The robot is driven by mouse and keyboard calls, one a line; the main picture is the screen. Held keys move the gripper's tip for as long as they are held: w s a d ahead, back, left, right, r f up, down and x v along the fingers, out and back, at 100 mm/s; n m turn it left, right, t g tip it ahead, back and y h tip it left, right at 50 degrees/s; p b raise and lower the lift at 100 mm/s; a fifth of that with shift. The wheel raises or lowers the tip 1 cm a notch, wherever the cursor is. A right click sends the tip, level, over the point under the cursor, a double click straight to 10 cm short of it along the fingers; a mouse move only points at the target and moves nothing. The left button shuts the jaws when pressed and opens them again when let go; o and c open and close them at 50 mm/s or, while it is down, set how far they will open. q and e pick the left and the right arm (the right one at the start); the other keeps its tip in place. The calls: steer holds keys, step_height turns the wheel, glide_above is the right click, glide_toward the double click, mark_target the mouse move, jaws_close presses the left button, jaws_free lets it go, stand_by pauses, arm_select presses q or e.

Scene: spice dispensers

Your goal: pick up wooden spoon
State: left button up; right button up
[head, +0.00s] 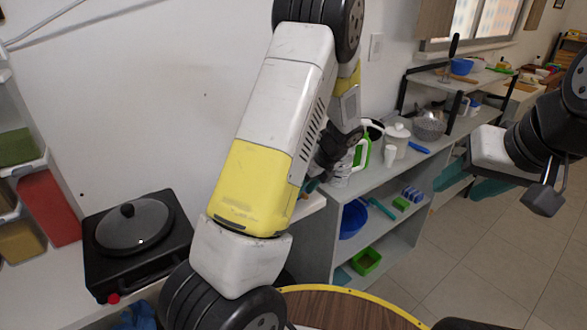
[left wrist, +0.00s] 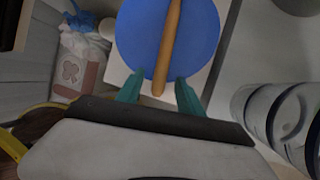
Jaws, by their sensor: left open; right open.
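The wooden spoon (left wrist: 168,45) shows in the left wrist view as a light brown handle lying across a round blue dish (left wrist: 195,35). Its upper end runs out of the picture. My left gripper (left wrist: 159,84) is open, with one teal finger on each side of the handle's near end. I cannot tell whether either finger touches it. In the head view my left arm hides the spoon and most of that gripper. My right gripper (head: 472,181) is open and empty, off to the right beside the shelf unit.
A grey shelf unit (head: 400,170) holds a green-and-white bottle, a white jar (head: 397,138), a metal colander (head: 429,126) and a blue bowl (head: 353,219) lower down. A black hot plate with a lidded pan (head: 135,225) stands at left. The floor (head: 490,265) at right is clear.

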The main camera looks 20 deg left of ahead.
arm_select(q)
jaws_close()
